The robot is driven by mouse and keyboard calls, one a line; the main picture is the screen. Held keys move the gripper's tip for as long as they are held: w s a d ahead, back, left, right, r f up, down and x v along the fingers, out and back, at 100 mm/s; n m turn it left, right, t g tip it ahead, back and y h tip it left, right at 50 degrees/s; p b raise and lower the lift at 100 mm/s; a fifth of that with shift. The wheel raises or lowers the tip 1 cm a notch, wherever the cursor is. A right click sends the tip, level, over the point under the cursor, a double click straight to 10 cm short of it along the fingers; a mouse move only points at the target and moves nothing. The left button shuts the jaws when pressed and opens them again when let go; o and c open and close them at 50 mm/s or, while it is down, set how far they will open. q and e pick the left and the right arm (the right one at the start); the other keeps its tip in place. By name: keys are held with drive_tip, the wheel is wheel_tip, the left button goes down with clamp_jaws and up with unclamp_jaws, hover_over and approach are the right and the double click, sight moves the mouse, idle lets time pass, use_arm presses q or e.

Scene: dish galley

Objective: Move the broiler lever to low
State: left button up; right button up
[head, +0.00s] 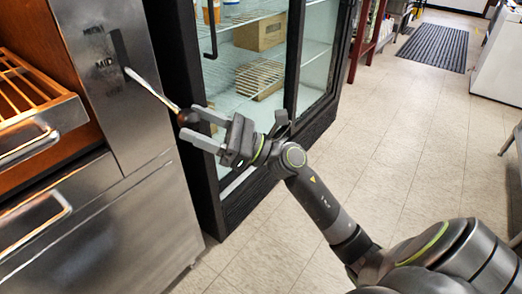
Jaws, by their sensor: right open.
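The broiler lever (152,89) is a thin silver rod with a dark reddish-brown knob (186,117) at its end. It sticks out from a slot in the steel front panel (135,120), close to the "MID" label (104,63). Another label sits above it near the slot's top, and the lettering below "MID" is too faint to read. My right gripper (189,121) is open, with its two fingers on either side of the knob. I cannot tell whether a finger touches the knob. My left gripper is not in view.
A wire rack (25,88) and steel drawer fronts with handles (30,225) are at the left. A black-framed glass-door cooler (295,60) stands right behind my gripper. The tiled floor (400,165) is open at the right, with a dark mat (435,47) farther back.

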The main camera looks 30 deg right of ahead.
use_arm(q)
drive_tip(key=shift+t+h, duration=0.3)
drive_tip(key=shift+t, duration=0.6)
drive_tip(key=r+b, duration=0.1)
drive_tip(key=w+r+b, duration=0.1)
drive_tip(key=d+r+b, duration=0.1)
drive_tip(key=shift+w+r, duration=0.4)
use_arm(e)
drive_tip(key=v, duration=1.5)
drive_tip(key=shift+s+d, duration=0.2)
drive_tip(key=shift+d, duration=0.1)
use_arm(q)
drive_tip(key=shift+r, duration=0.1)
use_arm(e)
drive_tip(key=shift+f, duration=0.2)
